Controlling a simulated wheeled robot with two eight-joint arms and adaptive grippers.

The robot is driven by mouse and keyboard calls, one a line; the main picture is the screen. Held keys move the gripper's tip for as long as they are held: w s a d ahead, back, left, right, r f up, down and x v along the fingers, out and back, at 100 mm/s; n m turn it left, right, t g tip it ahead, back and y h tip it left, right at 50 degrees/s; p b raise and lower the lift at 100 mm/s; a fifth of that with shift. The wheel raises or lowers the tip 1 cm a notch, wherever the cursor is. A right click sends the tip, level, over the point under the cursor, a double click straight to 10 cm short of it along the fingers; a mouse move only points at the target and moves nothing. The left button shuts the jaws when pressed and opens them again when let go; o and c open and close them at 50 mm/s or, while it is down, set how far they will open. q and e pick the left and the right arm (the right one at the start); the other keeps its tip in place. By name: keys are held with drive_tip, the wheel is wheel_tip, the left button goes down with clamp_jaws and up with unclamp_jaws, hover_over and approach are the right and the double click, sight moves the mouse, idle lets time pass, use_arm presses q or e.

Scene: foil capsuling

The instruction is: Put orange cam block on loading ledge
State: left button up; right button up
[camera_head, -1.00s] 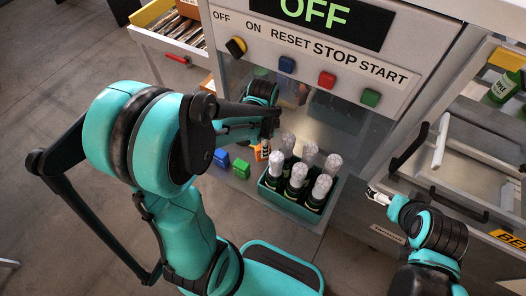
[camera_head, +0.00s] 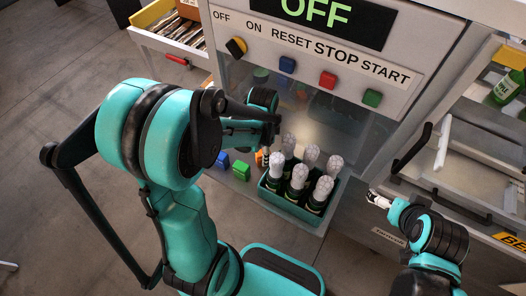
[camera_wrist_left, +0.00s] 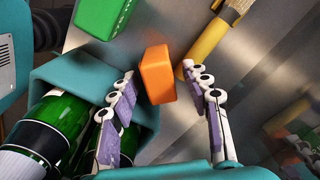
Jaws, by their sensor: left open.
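The orange cam block (camera_wrist_left: 157,74) stands on the grey metal ledge (camera_head: 222,178) and shows large in the left wrist view. In the head view only a small part of the orange block (camera_head: 259,158) shows beside my left gripper (camera_head: 266,157). In the left wrist view my left gripper (camera_wrist_left: 165,103) is open, with one finger on each side of the block and the block not gripped. My right gripper (camera_head: 378,199) is at the right, away from the block; its fingers are too small to tell whether they are open.
A teal crate (camera_head: 290,208) of foil-topped bottles stands close beside the orange block. A green block (camera_head: 241,170) and a blue block (camera_head: 222,159) are to its left. A yellow-handled brush (camera_wrist_left: 208,43) lies near the block. The control panel (camera_head: 315,60) rises behind.

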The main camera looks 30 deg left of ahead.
use_arm(q)
wheel_tip(320, 180, up, 12)
drive_tip(key=p, duration=0.4)
use_arm(e)
wheel_tip(320, 180, up, 4)
drive_tip(key=shift+r, duration=0.2)
